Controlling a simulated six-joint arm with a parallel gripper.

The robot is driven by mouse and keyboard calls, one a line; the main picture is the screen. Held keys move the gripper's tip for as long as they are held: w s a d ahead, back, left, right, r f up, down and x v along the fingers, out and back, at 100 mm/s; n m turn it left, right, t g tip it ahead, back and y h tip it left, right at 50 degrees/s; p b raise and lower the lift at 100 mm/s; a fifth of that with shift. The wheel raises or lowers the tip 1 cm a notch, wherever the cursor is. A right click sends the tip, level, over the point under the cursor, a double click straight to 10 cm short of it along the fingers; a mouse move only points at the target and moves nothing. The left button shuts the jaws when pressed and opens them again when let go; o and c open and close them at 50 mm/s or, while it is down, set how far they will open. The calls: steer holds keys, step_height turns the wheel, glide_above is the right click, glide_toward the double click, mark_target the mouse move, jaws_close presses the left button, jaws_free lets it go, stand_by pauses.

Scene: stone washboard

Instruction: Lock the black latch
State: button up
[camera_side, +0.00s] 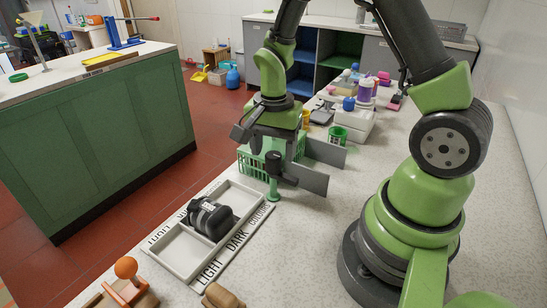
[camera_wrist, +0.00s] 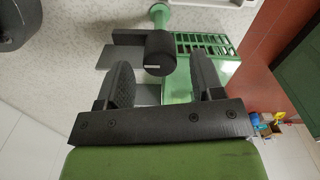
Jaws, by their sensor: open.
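The black latch (camera_side: 302,177) has a flat dark plate and a round black knob by a green post (camera_side: 273,190), beside the green basket (camera_side: 258,166). In the wrist view the round black knob (camera_wrist: 160,52) shows ahead, between the lines of my two fingers. My gripper (camera_side: 270,146) points down above the basket and latch in the side view. The wrist view shows its fingers (camera_wrist: 160,76) spread apart with nothing held. Whether a finger touches the knob cannot be told. My gripper partly hides the basket and the latch's far side.
A pale divided tray (camera_side: 165,248) lettered LIGHT, DARK and COLOURS holds a black bundle (camera_side: 210,218). A wooden piece with an orange ball (camera_side: 126,267) is at the front. Bottles (camera_side: 365,90) and a green cup (camera_side: 337,135) stand behind. Bare counter lies right of the tray.

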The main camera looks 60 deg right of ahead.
steer(key=shift+f, duration=1.4)
steer(key=c, duration=0.9)
steer(key=shift+c, duration=0.2)
